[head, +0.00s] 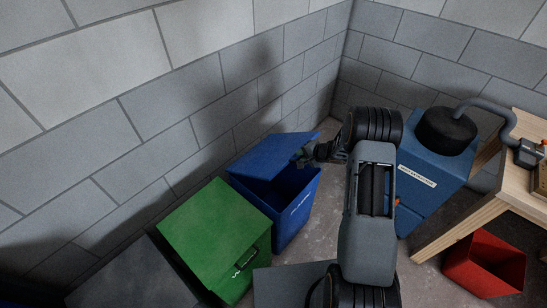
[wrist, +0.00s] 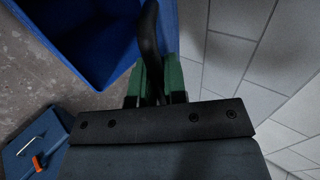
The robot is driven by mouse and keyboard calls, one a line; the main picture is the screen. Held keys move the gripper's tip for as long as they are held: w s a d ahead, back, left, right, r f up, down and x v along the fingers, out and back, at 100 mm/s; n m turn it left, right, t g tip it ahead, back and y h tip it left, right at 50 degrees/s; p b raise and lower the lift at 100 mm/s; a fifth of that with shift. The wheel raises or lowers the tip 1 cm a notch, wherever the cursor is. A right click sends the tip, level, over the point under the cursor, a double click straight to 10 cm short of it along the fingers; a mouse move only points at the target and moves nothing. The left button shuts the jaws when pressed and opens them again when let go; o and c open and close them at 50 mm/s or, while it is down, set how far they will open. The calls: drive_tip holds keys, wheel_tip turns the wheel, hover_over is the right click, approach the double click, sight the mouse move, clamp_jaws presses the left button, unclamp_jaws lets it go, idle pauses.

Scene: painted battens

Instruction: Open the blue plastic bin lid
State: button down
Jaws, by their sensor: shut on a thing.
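The blue plastic bin (head: 292,215) stands by the left wall. Its blue lid (head: 265,155) is tilted up, and a dark gap shows between the lid and the bin's rim. My gripper (head: 305,156) is at the lid's raised right edge. In the wrist view the green fingers (wrist: 154,82) are shut on a black curved handle (wrist: 150,40), which looks like the lid's handle. The blue bin (wrist: 95,45) also fills the upper left of the wrist view. The handle is mostly hidden by my gripper in the head view.
A green lidded bin (head: 215,235) stands close to the left of the blue bin, its lid shut. A blue machine (head: 425,175) with a black top stands to the right. A wooden bench (head: 480,215) and a red bin (head: 485,265) are at far right. The block wall (head: 150,130) is close behind the bins.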

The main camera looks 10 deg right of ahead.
idle(0.3)
drive_tip(key=shift+g+h, duration=0.3)
drive_tip(key=shift+h, duration=0.1)
drive_tip(key=r+p, duration=0.1)
drive_tip(key=p, duration=0.1)
drive_tip(key=w+a+r+p, duration=0.1)
drive_tip(key=r+p, duration=0.1)
drive_tip(key=p, duration=0.1)
drive_tip(key=w+a+r+p, duration=0.1)
drive_tip(key=r+p, duration=0.1)
drive_tip(key=p, duration=0.1)
drive_tip(key=shift+w+a, duration=0.2)
drive_tip(key=shift+w, duration=0.05)
drive_tip(key=shift+w+a, duration=0.2)
drive_tip(key=shift+w, duration=0.1)
drive_tip(key=shift+w+a+r+g, duration=0.3)
drive_tip(key=shift+w+a+r, duration=0.05)
drive_tip(key=shift+r, duration=0.25)
drive_tip(key=c, duration=1.4)
unclamp_jaws()
drive_tip(key=shift+d, duration=0.1)
